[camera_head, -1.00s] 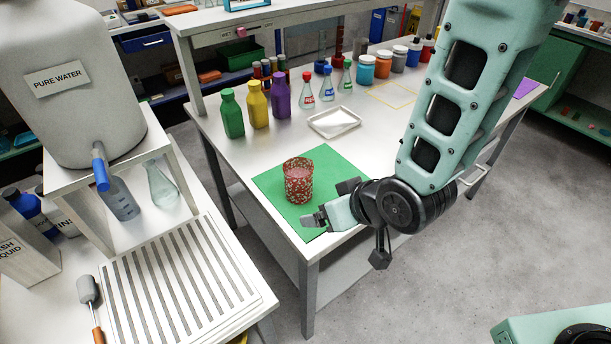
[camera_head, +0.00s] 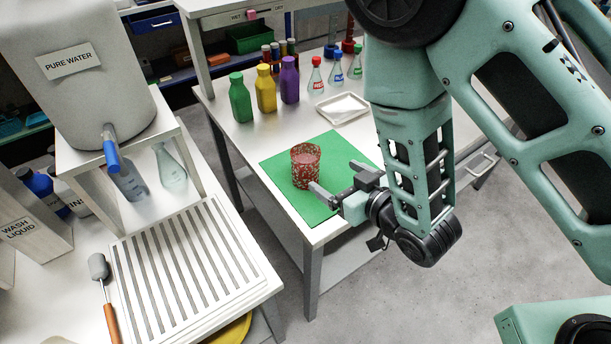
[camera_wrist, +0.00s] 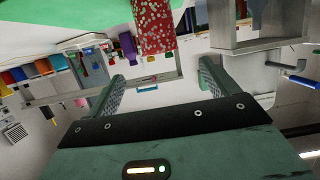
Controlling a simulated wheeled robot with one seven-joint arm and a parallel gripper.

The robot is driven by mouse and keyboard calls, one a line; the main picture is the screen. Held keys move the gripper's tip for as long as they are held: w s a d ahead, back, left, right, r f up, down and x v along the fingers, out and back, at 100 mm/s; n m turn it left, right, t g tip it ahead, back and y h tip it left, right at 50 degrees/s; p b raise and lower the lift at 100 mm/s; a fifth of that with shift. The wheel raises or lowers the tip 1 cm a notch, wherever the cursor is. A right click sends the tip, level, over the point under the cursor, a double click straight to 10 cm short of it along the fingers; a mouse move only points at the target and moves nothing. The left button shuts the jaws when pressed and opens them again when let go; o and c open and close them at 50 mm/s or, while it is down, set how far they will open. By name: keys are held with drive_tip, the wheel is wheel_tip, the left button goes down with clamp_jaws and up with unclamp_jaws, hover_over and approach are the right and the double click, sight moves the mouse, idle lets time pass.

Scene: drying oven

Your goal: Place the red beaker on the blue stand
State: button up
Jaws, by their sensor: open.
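The red beaker (camera_head: 306,168), speckled with white, stands upright on a green mat (camera_head: 284,197) near the front edge of the middle table. My gripper (camera_head: 333,177) is open and empty, just to the right and front of the beaker, with its fingers pointing toward it. In the wrist view, which looks upside down, the beaker (camera_wrist: 156,28) shows ahead of the open gripper (camera_wrist: 160,74), roughly in line with the gap between the fingers. The beaker appears apart from the fingers. I cannot make out a blue stand in the current views.
Green (camera_head: 240,103), yellow (camera_head: 266,96) and purple (camera_head: 289,84) bottles stand behind the mat. A white tray (camera_head: 342,108) and small flasks are to their right. A slatted drying rack (camera_head: 190,270) is on the left table. My arm hides the table's right part.

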drive_tip(key=shift+f+b+x, duration=0.25)
drive_tip(key=shift+b+x, duration=1)
drive_tip(key=shift+b, duration=1.2)
drive_tip(key=p, duration=0.2)
approach(298, 150)
drive_tip(key=x, duration=0.4)
drive_tip(key=shift+w+a+f, duration=0.1)
drive_tip(key=shift+w+f, duration=0.05)
drive_tip(key=shift+f, duration=0.1)
drive_tip(key=p+x, duration=0.1)
drive_tip(key=x, duration=0.3)
drive_tip(key=shift+w+f, duration=0.1)
drive_tip(key=c, duration=1.3)
drive_tip(key=shift+r, duration=0.2)
drive_tip(key=shift+c, duration=0.2)
